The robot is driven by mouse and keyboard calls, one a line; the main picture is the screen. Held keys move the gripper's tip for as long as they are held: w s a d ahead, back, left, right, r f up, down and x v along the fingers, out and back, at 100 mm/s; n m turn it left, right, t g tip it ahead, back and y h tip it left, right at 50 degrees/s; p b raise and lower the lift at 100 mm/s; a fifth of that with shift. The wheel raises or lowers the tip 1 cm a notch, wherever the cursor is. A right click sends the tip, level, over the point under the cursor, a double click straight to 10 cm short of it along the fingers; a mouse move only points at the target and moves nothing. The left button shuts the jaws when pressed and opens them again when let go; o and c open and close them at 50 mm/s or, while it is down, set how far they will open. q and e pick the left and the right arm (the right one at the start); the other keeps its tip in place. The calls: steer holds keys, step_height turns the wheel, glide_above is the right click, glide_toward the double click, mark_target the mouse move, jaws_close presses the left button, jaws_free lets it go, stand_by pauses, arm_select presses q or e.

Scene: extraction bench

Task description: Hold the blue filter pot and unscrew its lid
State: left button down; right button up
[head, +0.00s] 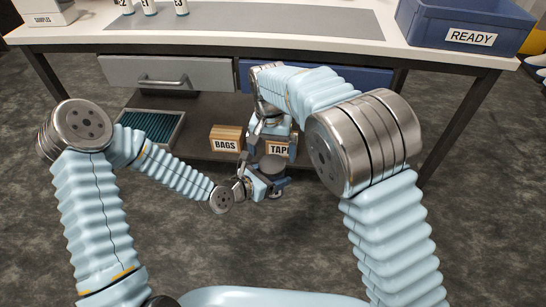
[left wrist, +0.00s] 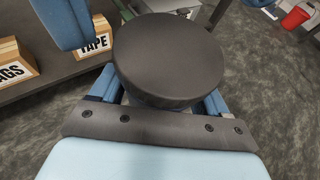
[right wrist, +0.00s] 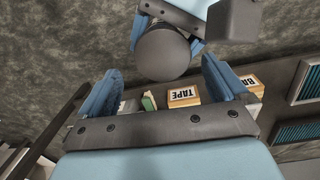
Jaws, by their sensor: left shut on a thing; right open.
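The filter pot shows mainly as its round dark grey lid (head: 272,163); its blue body is mostly hidden. The lid fills the middle of the left wrist view (left wrist: 168,55) and also shows in the right wrist view (right wrist: 163,52). My left gripper (head: 263,186) is shut on the pot below the lid, with a blue finger on each side, and holds it above the floor in front of the bench. My right gripper (right wrist: 160,85) is open and empty. Its fingers are apart from the lid, which lies beyond the gap between them in the right wrist view.
The bench's lower shelf (head: 196,146) holds a BAGS box (head: 226,139), a TAPE box (right wrist: 184,96) and a ribbed teal tray (head: 150,130). On the benchtop are a blue READY bin (head: 465,22), a SAMPLES box (head: 45,10) and several small labelled bottles (head: 148,7). Open floor lies in front.

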mark_target(272, 164)
step_height(272, 164, up, 3)
steer(key=m, duration=0.6)
steer(key=shift+w+a+f, duration=0.1)
steer(key=shift+a+f, duration=0.05)
steer(key=shift+f, duration=0.05)
steer(key=shift+r+m, duration=0.2)
steer(key=shift+m, duration=0.4)
steer(key=shift+f+m, duration=0.15)
steer(key=shift+m, duration=0.15)
step_height(272, 164, down, 7)
steer(key=shift+f, duration=0.2)
steer(key=c, duration=1.1)
steer(key=n, duration=0.3)
steer(key=o, duration=1.1)
